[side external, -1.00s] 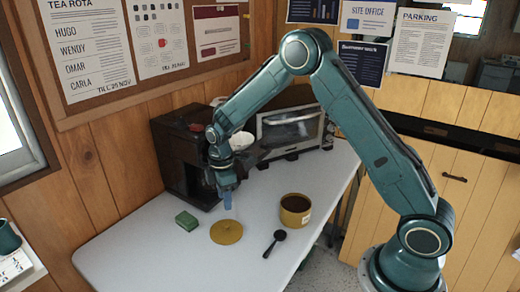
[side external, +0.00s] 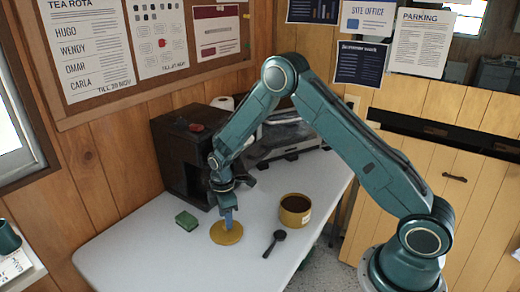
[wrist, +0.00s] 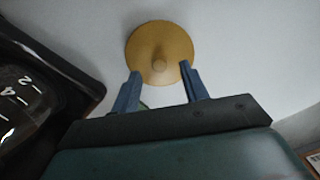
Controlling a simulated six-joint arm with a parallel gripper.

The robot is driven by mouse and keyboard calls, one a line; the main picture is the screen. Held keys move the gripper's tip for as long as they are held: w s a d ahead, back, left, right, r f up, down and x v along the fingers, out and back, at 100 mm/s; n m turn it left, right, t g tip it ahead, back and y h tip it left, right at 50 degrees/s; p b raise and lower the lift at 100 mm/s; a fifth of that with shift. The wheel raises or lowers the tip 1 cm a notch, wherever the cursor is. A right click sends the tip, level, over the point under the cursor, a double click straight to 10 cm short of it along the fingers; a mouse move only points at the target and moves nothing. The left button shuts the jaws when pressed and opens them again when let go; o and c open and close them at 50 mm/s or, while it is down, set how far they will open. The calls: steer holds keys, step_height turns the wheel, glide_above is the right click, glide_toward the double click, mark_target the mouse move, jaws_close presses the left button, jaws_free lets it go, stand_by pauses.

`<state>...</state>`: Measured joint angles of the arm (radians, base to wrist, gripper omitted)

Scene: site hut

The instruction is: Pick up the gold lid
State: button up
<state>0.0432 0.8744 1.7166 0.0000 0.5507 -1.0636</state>
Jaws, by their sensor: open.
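The gold lid (side external: 226,236) lies flat on the white table, round with a small knob in its middle. It also shows in the wrist view (wrist: 160,45), just beyond my fingertips. My gripper (side external: 229,222) points down over the lid, its blue fingers low and close to it. In the wrist view my gripper (wrist: 163,75) is open, with the knob between and slightly ahead of the two fingertips. Whether the fingers touch the lid I cannot tell.
A gold pot (side external: 295,210) with dark contents and a black scoop (side external: 273,243) stand right of the lid. A green block (side external: 187,221) lies left. A dark coffee machine (side external: 183,150) and a toaster oven (side external: 290,138) are behind. The front of the table is clear.

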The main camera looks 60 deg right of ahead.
steer(key=shift+w+f, duration=0.1)
steer(key=shift+f, duration=1.55)
jaws_close()
